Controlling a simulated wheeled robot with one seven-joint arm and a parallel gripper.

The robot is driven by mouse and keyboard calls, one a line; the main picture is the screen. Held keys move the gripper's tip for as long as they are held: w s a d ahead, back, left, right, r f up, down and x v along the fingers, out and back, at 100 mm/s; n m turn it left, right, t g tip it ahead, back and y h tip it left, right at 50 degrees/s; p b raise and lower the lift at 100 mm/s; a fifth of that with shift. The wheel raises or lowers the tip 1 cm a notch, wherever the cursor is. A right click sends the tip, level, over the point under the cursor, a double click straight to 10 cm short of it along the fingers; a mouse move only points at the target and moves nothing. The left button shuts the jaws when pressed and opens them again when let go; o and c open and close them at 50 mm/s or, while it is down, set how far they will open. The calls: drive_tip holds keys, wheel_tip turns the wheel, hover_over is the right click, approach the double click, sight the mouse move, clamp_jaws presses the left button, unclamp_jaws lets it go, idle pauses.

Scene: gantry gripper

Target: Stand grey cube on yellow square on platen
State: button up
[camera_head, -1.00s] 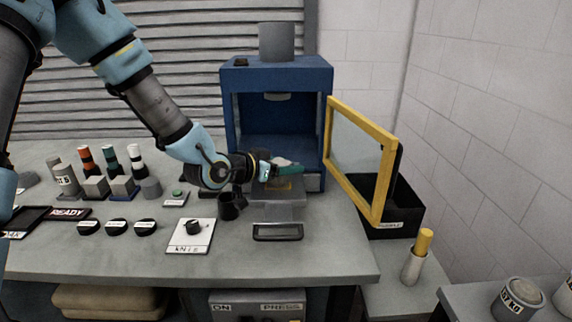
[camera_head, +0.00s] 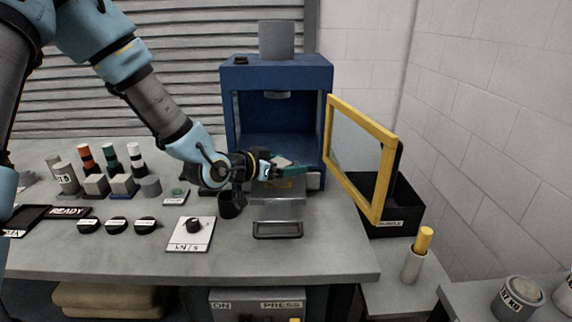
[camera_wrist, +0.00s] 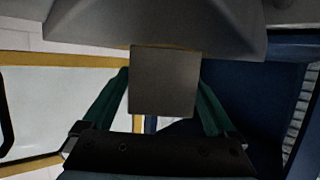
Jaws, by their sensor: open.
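The grey cube (camera_wrist: 162,80) shows as a plain square face between the two green fingers of my gripper (camera_wrist: 163,100) in the wrist view. The fingers are open, one on each side of the cube; whether either touches it I cannot tell. In the head view my gripper (camera_head: 292,171) reaches in low at the front of the blue press (camera_head: 230,110), just above the platen (camera_head: 278,198). A bit of the yellow square (camera_head: 285,184) shows under the fingers; most of it is hidden. The cube's underside and its contact with the square are hidden.
The yellow-framed guard door (camera_head: 380,185) stands open to the right of the press. A black bin (camera_head: 410,215) is behind it. A dark cup (camera_head: 230,204) stands left of the platen, and a black-rimmed tray (camera_head: 278,230) lies in front. Several blocks and cylinders stand at the bench's left.

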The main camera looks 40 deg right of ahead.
drive_tip(key=b+v, duration=0.1)
drive_tip(key=v, duration=1.1)
drive_tip(key=shift+r+b, duration=0.1)
drive_tip(key=shift+b, duration=0.2)
drive_tip(key=shift+w+a, duration=0.1)
drive_tip(key=w+a+f+n+t+y, duration=0.1)
drive_tip(key=w+a+f+n+y, duration=0.2)
drive_tip(key=a, duration=0.5)
drive_tip(key=w+a+f+n+t+y, duration=0.1)
drive_tip(key=w+a+n+t+y, duration=0.1)
drive_tip(key=w+a+y, duration=0.4)
drive_tip(key=w+a+f+n+t+y, duration=0.1)
drive_tip(key=w+a+f+n, duration=0.15)
drive_tip(key=a, duration=0.65)
drive_tip(key=s+a+r+n+g+y, duration=0.1)
drive_tip(key=s+a+n+g+y, duration=0.1)
drive_tip(key=a, duration=0.5)
drive_tip(key=s+a+r+n+g+y, duration=0.1)
drive_tip(key=s+a+n, duration=0.3)
drive_tip(key=a+n, duration=0.2)
drive_tip(key=shift+s+a+r+g+y, duration=0.3)
drive_tip(key=shift+a+g+y, duration=0.1)
drive_tip(key=shift+a, duration=0.8)
